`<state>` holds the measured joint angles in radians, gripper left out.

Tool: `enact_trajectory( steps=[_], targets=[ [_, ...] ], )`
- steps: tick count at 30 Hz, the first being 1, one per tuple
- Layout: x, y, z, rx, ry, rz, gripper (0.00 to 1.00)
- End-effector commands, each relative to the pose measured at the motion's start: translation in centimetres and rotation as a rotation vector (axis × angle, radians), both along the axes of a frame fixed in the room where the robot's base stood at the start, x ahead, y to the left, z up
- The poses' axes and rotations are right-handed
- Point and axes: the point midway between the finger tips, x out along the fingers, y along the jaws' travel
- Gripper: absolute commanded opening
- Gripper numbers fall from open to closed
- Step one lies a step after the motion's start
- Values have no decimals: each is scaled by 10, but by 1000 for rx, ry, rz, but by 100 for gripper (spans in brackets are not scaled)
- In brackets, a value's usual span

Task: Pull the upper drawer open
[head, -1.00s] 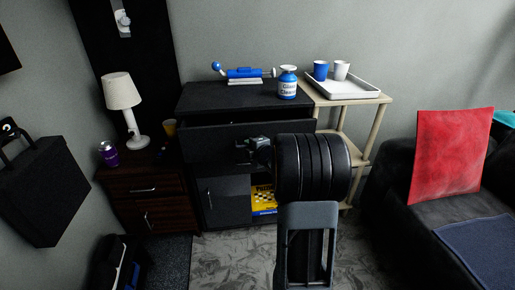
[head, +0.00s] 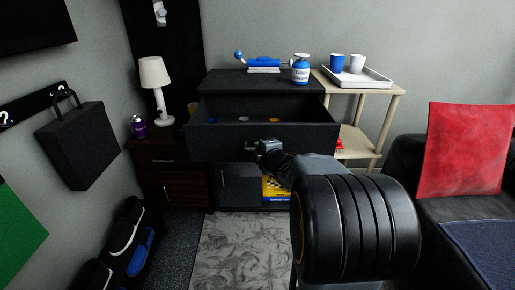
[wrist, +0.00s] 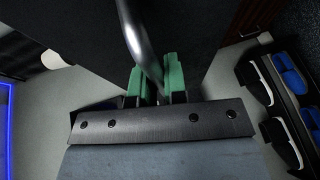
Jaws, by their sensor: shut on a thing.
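The upper drawer (head: 217,143) of the dark cabinet (head: 240,82) stands well out in the head view, with its inside showing. Several small items lie in it, among them an orange one (head: 274,119) and a blue one. My gripper (head: 262,147) is at the drawer front. In the wrist view its green fingers (wrist: 159,84) are shut on the metal bar handle (wrist: 133,35). The dark drawer front fills much of the wrist view behind the handle. My arm hides part of the lower cabinet.
A blue-labelled bottle (head: 301,70) and a blue device (head: 264,64) stand on the cabinet top. A beige shelf (head: 395,100) with a white tray is right of it. A lamp (head: 155,75) stands on a brown nightstand at left. Patterned rug (head: 235,245) lies in front.

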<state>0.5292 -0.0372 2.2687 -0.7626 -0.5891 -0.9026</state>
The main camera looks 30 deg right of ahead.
Motion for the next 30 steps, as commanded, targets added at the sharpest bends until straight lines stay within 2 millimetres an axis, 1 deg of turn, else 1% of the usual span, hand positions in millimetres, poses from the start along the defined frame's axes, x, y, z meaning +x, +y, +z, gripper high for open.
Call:
enact_trajectory(
  steps=[13,14,16,25,28,30],
  targets=[
    [-3,0,0,-1,-1,-3,0],
    [-3,0,0,-1,-1,-3,14],
    [-3,0,0,-1,-1,-3,21],
    [-5,0,1,-1,-1,-4,22],
    [-13,1,4,-2,-2,-3,22],
    [-24,2,8,-2,-2,-3,22]
  ],
)
